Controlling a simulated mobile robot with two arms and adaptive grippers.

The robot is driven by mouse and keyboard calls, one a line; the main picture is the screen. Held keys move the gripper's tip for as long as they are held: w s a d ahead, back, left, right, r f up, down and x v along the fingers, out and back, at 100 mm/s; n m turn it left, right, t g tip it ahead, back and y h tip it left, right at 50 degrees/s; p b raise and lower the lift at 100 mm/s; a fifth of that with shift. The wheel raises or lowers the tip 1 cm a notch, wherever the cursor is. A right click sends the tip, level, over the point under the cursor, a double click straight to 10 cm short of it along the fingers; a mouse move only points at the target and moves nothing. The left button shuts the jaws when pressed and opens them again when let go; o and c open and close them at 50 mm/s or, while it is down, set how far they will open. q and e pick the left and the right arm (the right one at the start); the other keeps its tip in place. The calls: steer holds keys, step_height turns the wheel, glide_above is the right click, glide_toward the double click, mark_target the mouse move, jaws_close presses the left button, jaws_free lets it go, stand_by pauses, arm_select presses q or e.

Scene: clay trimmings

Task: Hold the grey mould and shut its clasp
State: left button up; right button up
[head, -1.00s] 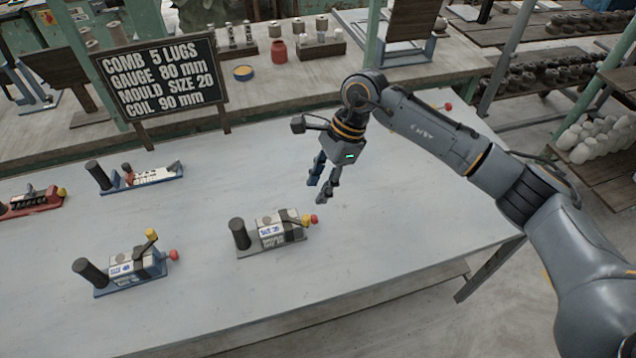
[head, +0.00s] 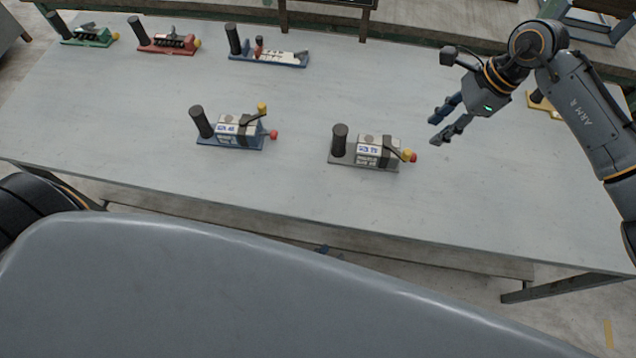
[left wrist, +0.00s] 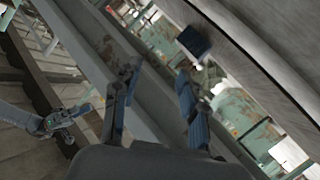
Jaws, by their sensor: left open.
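The grey mould (head: 347,162) stands on the table, right of the blue-based mould. It has a dark upright handle at its left, a pale labelled block, and a dark strap. My left gripper (left wrist: 155,95) is open and empty in the left wrist view; the mould is not recognisable there.
A blue-based mould (head: 229,144) with a raised yellow-tipped lever stands left of the grey one. Green (head: 86,38), red (head: 167,45) and blue-and-white (head: 268,58) fixtures line the back. A yellow item (head: 541,104) is partly behind my right arm. The table front (head: 300,195) is clear.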

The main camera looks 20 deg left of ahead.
arm_select(q)
step_height(320, 180, up, 15)
steer(key=w+d+n+t+h, duration=0.1)
steer(key=d+n+t+h, duration=0.1)
steer(key=n+t, duration=0.25)
steer(key=w+a+r+n+t+y, duration=0.1)
steer(key=w+a+r+n+t, duration=0.1)
steer(key=a+r+n+t, duration=0.3)
steer(key=n+g+y, duration=0.4)
steer(key=n+y, duration=0.3)
steer(key=n, duration=1.5)
glide_toward(337, 143)
steer(key=s+r, duration=0.2)
steer(key=shift+s, duration=0.4)
steer(key=n, duration=0.1)
steer(key=w+f+n+g, duration=0.1)
steer(key=n, duration=0.1)
steer(key=shift+f, duration=0.1)
steer(key=shift+n, duration=0.25)
steer(key=w, duration=1.3)
steer(key=shift+w+d, duration=0.25)
